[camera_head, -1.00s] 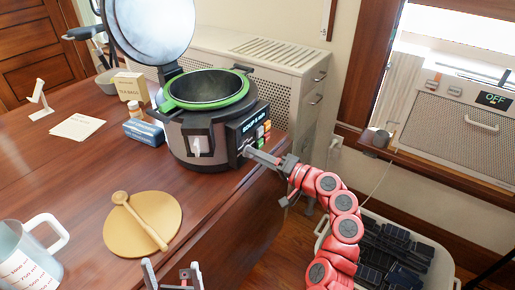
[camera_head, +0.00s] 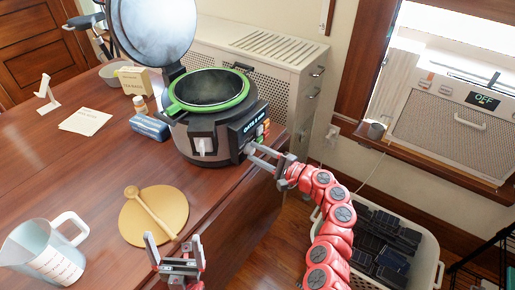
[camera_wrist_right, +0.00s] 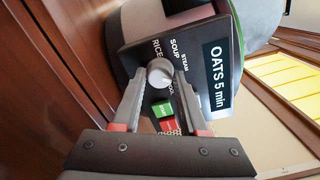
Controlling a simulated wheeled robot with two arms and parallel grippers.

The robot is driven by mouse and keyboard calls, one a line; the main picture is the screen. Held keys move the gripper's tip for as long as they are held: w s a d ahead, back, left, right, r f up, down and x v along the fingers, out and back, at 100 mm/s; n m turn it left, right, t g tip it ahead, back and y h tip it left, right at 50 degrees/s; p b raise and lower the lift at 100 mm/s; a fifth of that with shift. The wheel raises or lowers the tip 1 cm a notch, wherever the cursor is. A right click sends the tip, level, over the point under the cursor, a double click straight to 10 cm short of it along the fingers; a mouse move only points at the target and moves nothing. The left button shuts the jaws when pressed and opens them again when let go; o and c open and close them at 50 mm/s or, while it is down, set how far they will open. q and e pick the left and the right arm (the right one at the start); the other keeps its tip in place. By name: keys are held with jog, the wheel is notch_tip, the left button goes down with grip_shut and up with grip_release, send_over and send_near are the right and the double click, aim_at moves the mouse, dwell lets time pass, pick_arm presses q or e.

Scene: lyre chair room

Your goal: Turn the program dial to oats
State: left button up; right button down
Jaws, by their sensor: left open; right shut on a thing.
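The cooker (camera_head: 213,140) stands on the table with its lid open and a green-rimmed pot inside. Its program dial (camera_wrist_right: 159,72) is a round white knob, with labels including RICE, SOUP and STEAM around it. The display (camera_wrist_right: 216,78) beside it reads "OATS 5 min". My right gripper (camera_wrist_right: 160,80) is shut on the dial, one fingertip on each side. In the head view my right gripper (camera_head: 256,158) reaches the cooker's front panel, and the dial is hard to make out. My left gripper (camera_head: 173,243) is open and empty near the table's front edge.
A green button (camera_wrist_right: 162,109) and a red button (camera_wrist_right: 168,125) sit close to the dial. A wooden spoon (camera_head: 150,212) lies on a round board (camera_head: 133,233). A measuring jug (camera_head: 42,254) stands at front left. A basket (camera_head: 434,250) is on the floor.

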jog(key=shift+m+p, duration=0.35)
jog(key=shift+m, duration=0.25)
jog(key=shift+c, duration=2.2)
grip_release()
jog(key=shift+d, duration=0.1)
jog(key=b+v, duration=0.1)
jog(key=v, duration=1.6)
jog(key=shift+b, duration=0.3)
